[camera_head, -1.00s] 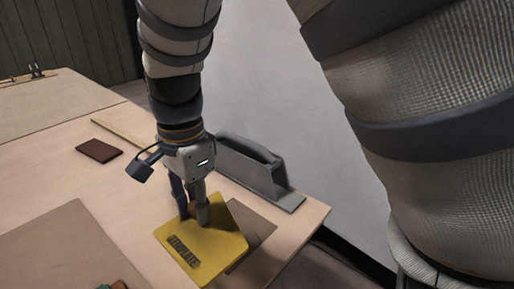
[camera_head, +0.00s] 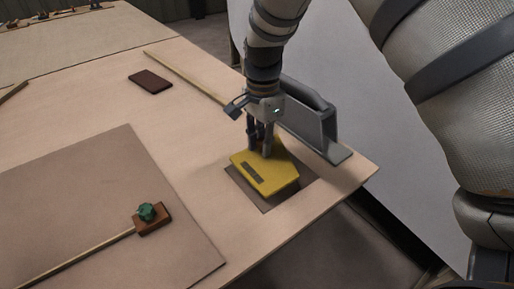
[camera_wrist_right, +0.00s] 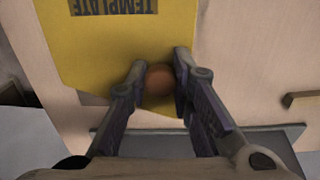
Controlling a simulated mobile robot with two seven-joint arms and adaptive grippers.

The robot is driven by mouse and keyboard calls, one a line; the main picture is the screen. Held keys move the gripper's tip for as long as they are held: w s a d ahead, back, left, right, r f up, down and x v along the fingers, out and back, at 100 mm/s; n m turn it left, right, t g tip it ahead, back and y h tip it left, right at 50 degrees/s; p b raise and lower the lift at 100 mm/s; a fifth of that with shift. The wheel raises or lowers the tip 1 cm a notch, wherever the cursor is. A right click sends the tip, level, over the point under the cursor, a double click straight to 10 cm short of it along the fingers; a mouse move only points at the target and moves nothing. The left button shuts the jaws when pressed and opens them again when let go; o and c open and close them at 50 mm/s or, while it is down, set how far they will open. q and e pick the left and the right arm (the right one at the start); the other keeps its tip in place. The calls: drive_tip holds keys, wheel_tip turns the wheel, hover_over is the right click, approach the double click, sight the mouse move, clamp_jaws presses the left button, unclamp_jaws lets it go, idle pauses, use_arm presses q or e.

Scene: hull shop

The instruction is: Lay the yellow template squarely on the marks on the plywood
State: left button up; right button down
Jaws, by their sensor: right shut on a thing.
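The yellow template (camera_head: 264,176), a flat plate with dark lettering, is held by my right gripper (camera_head: 267,150). In the wrist view the right fingers (camera_wrist_right: 159,82) are closed on either side of its round brown knob (camera_wrist_right: 159,79). The template (camera_wrist_right: 120,45) is over a darker brown square patch (camera_head: 267,203) on the pale plywood (camera_head: 195,125). The patch shows past the template's left, lower and right edges. I cannot tell whether the template touches it, and no separate marks can be made out. My left gripper is not in view.
A grey bracket-like fixture (camera_head: 308,112) stands behind the gripper near the table's right edge. A brown sheet (camera_head: 90,210) lies at left, with a green knob (camera_head: 147,211) on a wooden block. A dark red block (camera_head: 150,81) and a long strip (camera_head: 183,73) lie farther back.

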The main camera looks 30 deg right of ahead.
drive_tip(key=shift+s+f, duration=0.15)
drive_tip(key=shift+f, duration=1.15)
drive_tip(key=shift+f, duration=0.15)
drive_tip(key=c, duration=1.4)
unclamp_jaws()
wheel_tip(320, 180, up, 12)
drive_tip(key=shift+r+p, duration=0.15)
drive_tip(key=shift+p, duration=0.2)
